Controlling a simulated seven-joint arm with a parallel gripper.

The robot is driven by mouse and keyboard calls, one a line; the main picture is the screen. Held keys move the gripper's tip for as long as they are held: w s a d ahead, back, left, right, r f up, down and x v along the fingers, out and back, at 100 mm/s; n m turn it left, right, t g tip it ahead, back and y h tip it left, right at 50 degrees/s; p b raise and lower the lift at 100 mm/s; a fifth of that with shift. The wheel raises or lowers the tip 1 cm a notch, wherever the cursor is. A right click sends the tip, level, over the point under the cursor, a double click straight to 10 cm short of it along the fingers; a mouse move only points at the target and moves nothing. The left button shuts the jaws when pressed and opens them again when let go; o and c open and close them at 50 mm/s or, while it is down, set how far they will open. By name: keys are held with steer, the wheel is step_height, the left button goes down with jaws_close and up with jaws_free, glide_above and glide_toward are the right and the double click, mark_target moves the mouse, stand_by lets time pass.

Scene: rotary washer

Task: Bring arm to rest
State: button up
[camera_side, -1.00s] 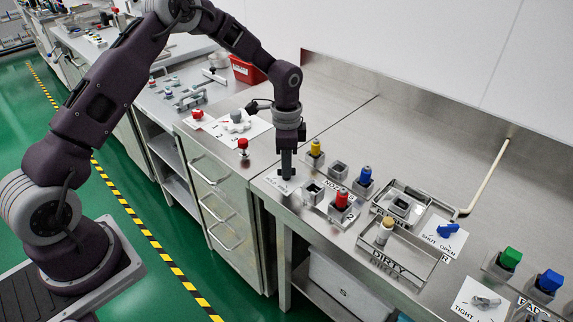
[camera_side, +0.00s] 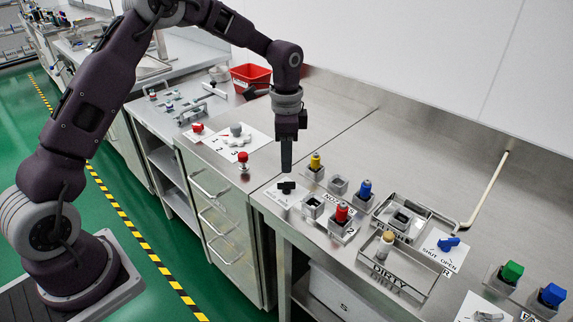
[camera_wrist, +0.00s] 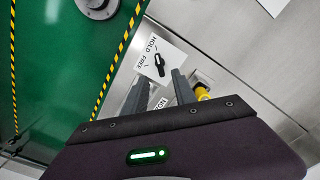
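My gripper (camera_side: 286,170) points straight down above the near edge of the steel bench. It is raised clear of a black knob (camera_side: 286,187) on a white card. In the wrist view my gripper's two dark fingers (camera_wrist: 157,88) stand apart with nothing between them. The same black knob (camera_wrist: 160,66) shows just beyond them, on the card marked HOLD and FREE. The arm is bent, with its forearm stretched out over the bench.
Right of my gripper stand a yellow-topped piece (camera_side: 315,162), a blue one (camera_side: 365,187) and a red one (camera_side: 342,211) in metal holders. A DIRTY tray (camera_side: 440,272) is farther right. Left are a red knob (camera_side: 243,157) and a red bin (camera_side: 250,76). The back of the bench is clear.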

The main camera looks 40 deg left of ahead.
steer(key=s+d+r+n+t+y, duration=0.15)
steer(key=s+r+n, duration=0.25)
steer(key=s+r, duration=1)
steer(key=s+d+r+n+t, duration=0.1)
steer(key=s+r+n+t, duration=0.1)
steer(key=s, duration=0.7)
steer(key=s+r+n+t+h, duration=0.1)
steer(key=s+n+t, duration=0.1)
steer(key=s, duration=0.7)
steer(key=shift+d+r+n, duration=0.35)
steer(key=shift+r+n, duration=0.05)
steer(key=shift+n, duration=0.2)
steer(key=shift+h, duration=0.25)
